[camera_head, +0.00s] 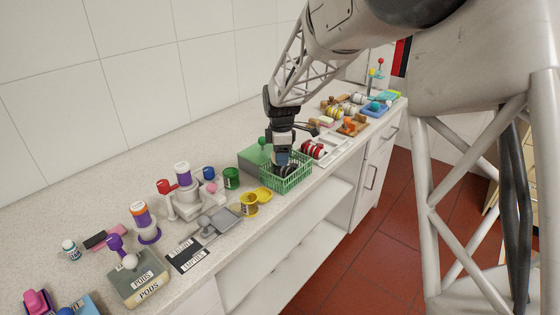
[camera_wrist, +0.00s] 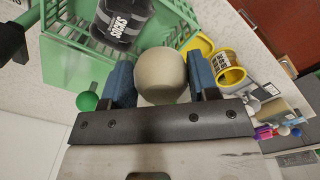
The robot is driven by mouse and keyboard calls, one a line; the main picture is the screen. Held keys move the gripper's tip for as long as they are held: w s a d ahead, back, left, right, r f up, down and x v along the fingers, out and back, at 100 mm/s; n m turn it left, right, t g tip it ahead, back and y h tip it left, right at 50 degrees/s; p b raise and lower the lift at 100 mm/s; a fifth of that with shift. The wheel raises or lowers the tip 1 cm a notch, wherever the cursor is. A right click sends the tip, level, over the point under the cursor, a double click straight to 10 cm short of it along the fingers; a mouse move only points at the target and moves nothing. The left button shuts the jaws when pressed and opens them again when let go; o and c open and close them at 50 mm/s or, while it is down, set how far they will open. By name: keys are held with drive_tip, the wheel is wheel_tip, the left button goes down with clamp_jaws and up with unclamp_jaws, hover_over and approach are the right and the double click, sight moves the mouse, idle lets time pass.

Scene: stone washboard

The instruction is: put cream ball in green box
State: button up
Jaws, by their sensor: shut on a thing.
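The cream ball (camera_wrist: 162,72) sits between the two blue fingers of my gripper (camera_wrist: 161,80) in the wrist view, touching both. In the head view my gripper (camera_head: 282,157) points down at the green lattice box (camera_head: 298,181) on the counter; the ball is hidden there. The box's open lattice rim also shows in the wrist view (camera_wrist: 68,38), up and to the left of the ball. A black roll labelled SOCKS (camera_wrist: 122,20) lies in the box. I cannot tell whether the ball is above or inside the rim.
A solid green block (camera_head: 254,158) with a green knob stands behind the box. A green cup (camera_head: 232,178) and yellow cup (camera_head: 249,204) stand to its left. Red-and-white rolls (camera_head: 314,149) and a white tray (camera_head: 334,150) lie to its right.

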drive_tip(key=shift+w+a, duration=0.15)
drive_tip(key=shift+w, duration=0.6)
drive_tip(key=shift+f, duration=0.1)
drive_tip(key=shift+f, duration=1.7)
drive_tip(key=shift+f, duration=0.3)
drive_tip(key=o, duration=0.9)
wheel_tip(320, 180, up, 13)
drive_tip(key=shift+f, duration=0.2)
